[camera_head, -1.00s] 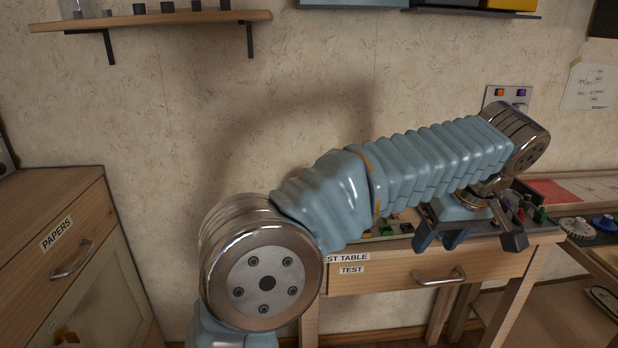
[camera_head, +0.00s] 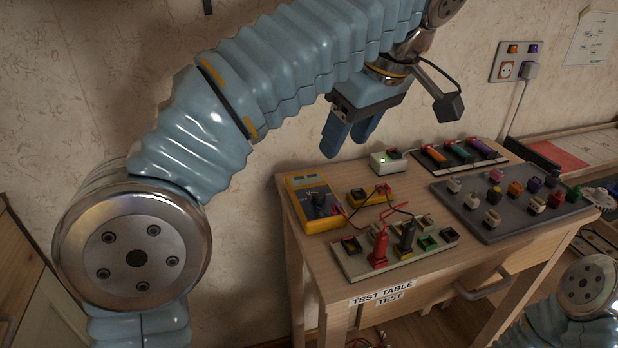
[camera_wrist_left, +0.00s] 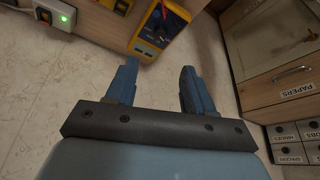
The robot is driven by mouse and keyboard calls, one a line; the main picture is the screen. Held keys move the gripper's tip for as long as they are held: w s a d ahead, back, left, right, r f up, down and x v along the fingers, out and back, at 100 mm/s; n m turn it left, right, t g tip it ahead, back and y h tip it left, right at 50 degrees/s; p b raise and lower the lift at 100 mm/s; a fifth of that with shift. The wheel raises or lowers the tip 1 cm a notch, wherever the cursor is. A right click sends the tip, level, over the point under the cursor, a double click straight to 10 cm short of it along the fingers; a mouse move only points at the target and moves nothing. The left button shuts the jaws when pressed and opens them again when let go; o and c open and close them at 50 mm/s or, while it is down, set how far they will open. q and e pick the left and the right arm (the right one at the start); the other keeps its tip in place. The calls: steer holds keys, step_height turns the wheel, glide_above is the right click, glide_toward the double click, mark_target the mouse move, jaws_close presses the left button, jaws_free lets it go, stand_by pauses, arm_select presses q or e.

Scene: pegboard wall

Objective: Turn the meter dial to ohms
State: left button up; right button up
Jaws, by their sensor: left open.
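The yellow multimeter (camera_head: 312,203) lies on the left end of the test table, with a grey screen and a dark round dial (camera_head: 319,199) on its face. In the left wrist view the meter (camera_wrist_left: 158,28) shows at the top, beyond the fingers. My left gripper (camera_head: 350,138) is open and empty, fingers down, above and behind the table's back edge, apart from the meter. Its two blue fingers (camera_wrist_left: 158,88) are spread in the wrist view. My right gripper is not seen; part of my right arm shows at the lower right.
The test table (camera_head: 305,255) also holds a board with red and black plugs (camera_head: 395,245), a small yellow box (camera_head: 371,195), a white box with a green light (camera_head: 388,160) and a grey board of coloured parts (camera_head: 508,203). Thin leads cross beside the meter. A wall socket (camera_head: 507,70) is behind.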

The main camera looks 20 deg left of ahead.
mark_target(319, 193)
arm_select(q)
steer(key=b+x, duration=0.3)
steer(key=x, duration=0.9)
steer(key=shift+r, duration=0.1)
steer(key=shift+w+a+f, duration=0.1)
steer(key=shift+a+f, duration=0.1)
steer(key=shift+f, duration=0.4)
jaws_close()
